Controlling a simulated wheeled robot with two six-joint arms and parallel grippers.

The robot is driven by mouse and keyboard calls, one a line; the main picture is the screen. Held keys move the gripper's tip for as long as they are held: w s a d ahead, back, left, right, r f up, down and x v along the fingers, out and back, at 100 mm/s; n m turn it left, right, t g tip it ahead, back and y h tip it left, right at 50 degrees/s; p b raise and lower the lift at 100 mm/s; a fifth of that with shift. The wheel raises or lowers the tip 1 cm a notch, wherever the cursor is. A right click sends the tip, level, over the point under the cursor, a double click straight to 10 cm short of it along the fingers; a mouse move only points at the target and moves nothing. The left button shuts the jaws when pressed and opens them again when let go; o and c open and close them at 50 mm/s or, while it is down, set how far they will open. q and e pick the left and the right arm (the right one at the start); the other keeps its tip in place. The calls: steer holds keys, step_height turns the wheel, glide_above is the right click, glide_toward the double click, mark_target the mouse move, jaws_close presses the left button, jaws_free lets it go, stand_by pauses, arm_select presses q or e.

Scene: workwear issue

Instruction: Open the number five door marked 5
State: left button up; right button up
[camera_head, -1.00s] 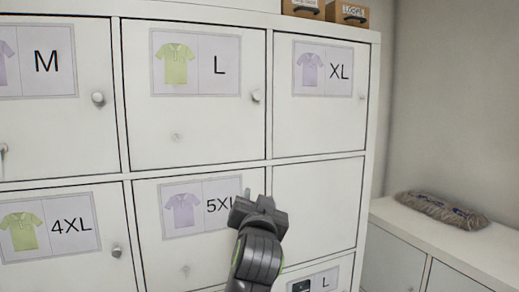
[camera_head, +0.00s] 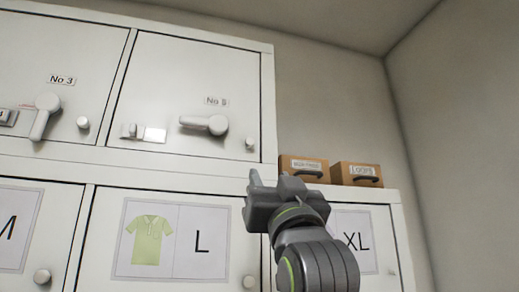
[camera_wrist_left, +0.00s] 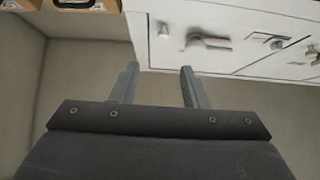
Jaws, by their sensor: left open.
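The upper cabinet door (camera_head: 185,75) has a label reading "No" and a blurred digit that looks like 5 (camera_head: 216,101). It is closed. Its grey lever handle (camera_head: 204,124) lies about horizontal, with a small latch (camera_head: 143,132) to its left and a round knob (camera_head: 249,144) to its right. In the left wrist view the lever (camera_wrist_left: 208,42) and knob (camera_wrist_left: 163,30) appear upside down beyond the fingers. My left gripper (camera_head: 272,182) is open and empty, below and right of the knob in the picture, apart from the door. Its fingers show in the left wrist view (camera_wrist_left: 160,72).
The No 3 door (camera_head: 50,50) is at the left, its lever (camera_head: 45,115) pointing down. Below are shirt-labelled doors L (camera_head: 180,240) and XL (camera_head: 365,240). Two brown boxes (camera_head: 303,168) (camera_head: 356,174) stand on the lower cabinet's top, right of the upper cabinet.

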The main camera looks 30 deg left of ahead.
arm_select(q)
steer(key=p, duration=0.3)
glide_toward(251, 142)
steer(key=s+d+f, duration=0.1)
steer(key=s, duration=0.1)
arm_select(e)
steer(key=s+r, duration=0.3)
steer(key=s, duration=0.2)
arm_select(q)
steer(key=p+x, duration=0.2)
steer(key=x, duration=0.1)
steer(key=p+x, duration=0.2)
steer(key=x, duration=0.1)
steer(key=shift+w+r, duration=0.1)
steer(key=shift+w, duration=0.45)
steer(key=p+x, duration=0.2)
steer(key=x, duration=0.1)
steer(key=shift+a+r, duration=0.1)
steer(key=shift+a, duration=0.05)
steer(key=shift+w+a+r+p, duration=0.35)
steer(key=shift+w+a+p, duration=0.05)
steer(key=shift+w+p, duration=0.15)
arm_select(e)
step_height(251, 142, up, 8)
steer(key=w, duration=0.1)
steer(key=shift+w+f, duration=0.2)
steer(key=shift+w, duration=0.1)
